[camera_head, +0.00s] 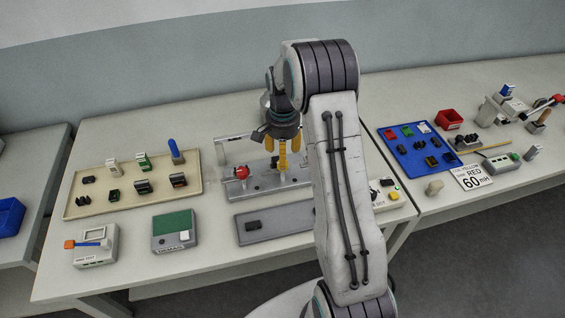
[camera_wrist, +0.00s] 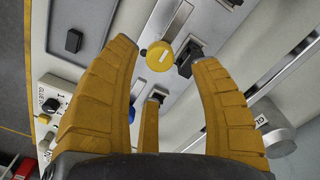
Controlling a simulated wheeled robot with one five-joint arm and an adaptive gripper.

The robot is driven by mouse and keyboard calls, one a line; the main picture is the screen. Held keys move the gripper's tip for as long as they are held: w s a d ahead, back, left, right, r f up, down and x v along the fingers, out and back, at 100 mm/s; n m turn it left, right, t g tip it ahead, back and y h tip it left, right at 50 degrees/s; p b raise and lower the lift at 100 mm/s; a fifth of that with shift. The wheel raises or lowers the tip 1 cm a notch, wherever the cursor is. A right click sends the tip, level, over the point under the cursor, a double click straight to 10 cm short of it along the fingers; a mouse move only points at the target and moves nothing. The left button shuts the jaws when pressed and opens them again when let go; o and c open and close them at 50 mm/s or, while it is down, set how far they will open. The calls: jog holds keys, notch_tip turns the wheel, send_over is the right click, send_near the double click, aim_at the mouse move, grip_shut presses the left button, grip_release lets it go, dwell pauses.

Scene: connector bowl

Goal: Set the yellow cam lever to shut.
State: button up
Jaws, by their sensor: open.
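Whether the lever stands open or shut cannot be told. My gripper (camera_wrist: 165,58) is open, with yellow fingers on either side of the knob and no visible grip on it. A black block (camera_wrist: 188,60) sits right of the knob, near the right fingertip. In the head view my gripper (camera_head: 284,168) points down over the grey fixture plate (camera_head: 262,192); the yellow knob cannot be made out there.
A red ball knob (camera_head: 241,171) stands left of my gripper on the fixture. A beige tray (camera_head: 85,208) with several connectors lies left. A grey tray (camera_head: 280,228) lies in front, partly hidden by my arm. A blue tray (camera_head: 420,163) is on the right table.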

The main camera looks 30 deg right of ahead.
aim_at(275, 173)
jog(key=shift+f+p, duration=0.45)
jog(key=shift+f, duration=2)
jog(key=shift+c, duration=0.4)
grip_shut()
